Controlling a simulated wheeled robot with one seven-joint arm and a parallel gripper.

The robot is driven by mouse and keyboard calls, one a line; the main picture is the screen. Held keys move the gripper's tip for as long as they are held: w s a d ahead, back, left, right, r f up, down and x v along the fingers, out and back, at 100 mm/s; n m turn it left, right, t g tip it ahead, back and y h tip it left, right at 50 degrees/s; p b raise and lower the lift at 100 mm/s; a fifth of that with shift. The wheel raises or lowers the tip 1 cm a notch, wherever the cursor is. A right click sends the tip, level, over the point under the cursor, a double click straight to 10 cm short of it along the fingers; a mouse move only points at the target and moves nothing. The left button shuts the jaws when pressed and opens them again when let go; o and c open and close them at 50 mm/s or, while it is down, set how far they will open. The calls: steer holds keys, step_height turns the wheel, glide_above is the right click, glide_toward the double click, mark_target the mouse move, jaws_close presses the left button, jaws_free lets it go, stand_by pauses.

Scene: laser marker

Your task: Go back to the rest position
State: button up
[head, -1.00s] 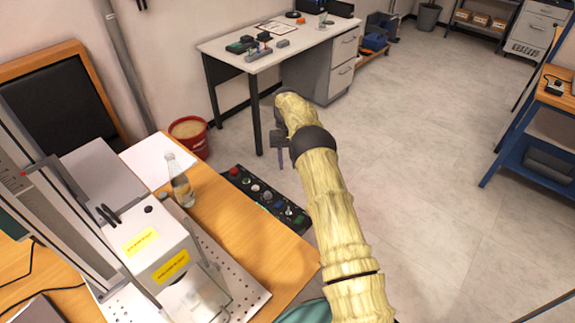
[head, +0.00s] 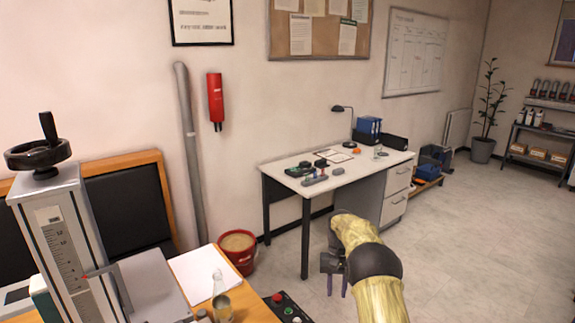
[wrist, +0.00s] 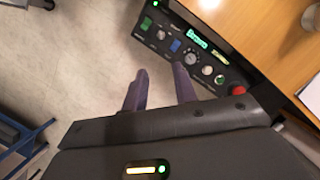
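My gripper (head: 336,284) is in the lower middle of the head view, at the end of my yellowish arm, pointing down over the floor. In the wrist view its two dark purple fingers (wrist: 161,92) stand apart with nothing between them. Beyond the fingers is the black control panel (wrist: 190,45) with knobs, a lit green display and a red button, at the wooden bench's edge. The panel also shows at the bottom of the head view (head: 287,306), partly cut off. The gripper appears apart from the panel.
The laser marker's column (head: 62,235) stands on the wooden bench at left, with a glass bottle (head: 221,300) and white paper (head: 196,272) nearby. A red bucket (head: 240,254) is on the floor. A white desk (head: 330,182) stands behind my gripper. The floor at right is clear.

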steer(key=s+r+t+p, duration=0.2)
steer(key=s+r+t, duration=0.1)
steer(key=s+r, duration=0.9)
steer(key=s+r+n+t+p, duration=0.1)
steer(key=s+t, duration=0.2)
steer(key=s, duration=1.6)
steer(key=shift+s+r+p, duration=0.3)
steer(key=shift+r+p, duration=0.05)
steer(key=shift+r, duration=0.05)
steer(key=shift+a, duration=0.15)
